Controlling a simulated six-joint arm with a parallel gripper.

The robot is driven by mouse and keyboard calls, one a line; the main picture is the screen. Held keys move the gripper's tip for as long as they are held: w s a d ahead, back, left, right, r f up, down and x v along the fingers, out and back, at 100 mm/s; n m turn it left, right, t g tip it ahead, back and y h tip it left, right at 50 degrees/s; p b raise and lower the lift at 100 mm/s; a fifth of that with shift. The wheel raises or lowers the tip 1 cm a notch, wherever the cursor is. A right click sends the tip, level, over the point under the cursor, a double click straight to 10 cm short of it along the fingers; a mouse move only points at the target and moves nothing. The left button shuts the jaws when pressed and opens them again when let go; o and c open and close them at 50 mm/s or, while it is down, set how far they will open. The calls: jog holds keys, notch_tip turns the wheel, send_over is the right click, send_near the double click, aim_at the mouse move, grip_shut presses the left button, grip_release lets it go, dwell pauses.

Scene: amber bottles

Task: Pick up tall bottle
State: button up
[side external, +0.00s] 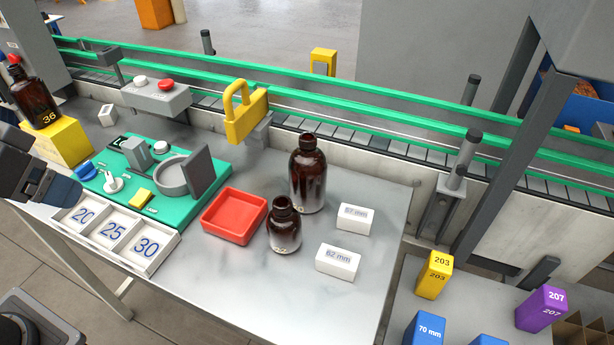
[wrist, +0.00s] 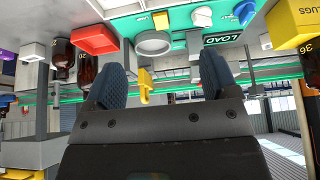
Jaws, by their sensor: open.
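The tall bottle (side external: 308,178) is dark amber with a dark cap and stands upright on the grey table near the conveyor. A shorter amber bottle (side external: 285,230) stands just in front of it, to the left. Both also show upside down at the left of the wrist view, the tall one (wrist: 87,70) partly behind my finger. My gripper (side external: 64,190) is at the left edge of the side view, far from the tall bottle. In the wrist view its two dark fingers (wrist: 162,80) are wide apart with nothing between them.
A red tray (side external: 233,216) and a green fixture (side external: 150,180) lie between my gripper and the bottles. White blocks (side external: 338,262) stand right of them. A yellow padlock-shaped part (side external: 246,112) and the conveyor rail (side external: 370,112) are behind. Another amber bottle (side external: 36,97) is on a yellow block.

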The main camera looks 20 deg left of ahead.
jog(key=c, duration=0.4)
jog(key=shift+o, duration=0.2)
jog(key=w+d+r+n+g+h, duration=0.2)
jog(key=w+d+r+n, duration=0.6)
jog(key=w, duration=0.4)
jog(key=n+g+h, duration=0.3)
jog(key=n, duration=0.8)
send_near(308, 137)
jog(key=x, duration=0.5)
jog(key=shift+w+a+f, duration=0.1)
jog(key=shift+w, duration=0.05)
jog(key=shift+x, duration=2.65)
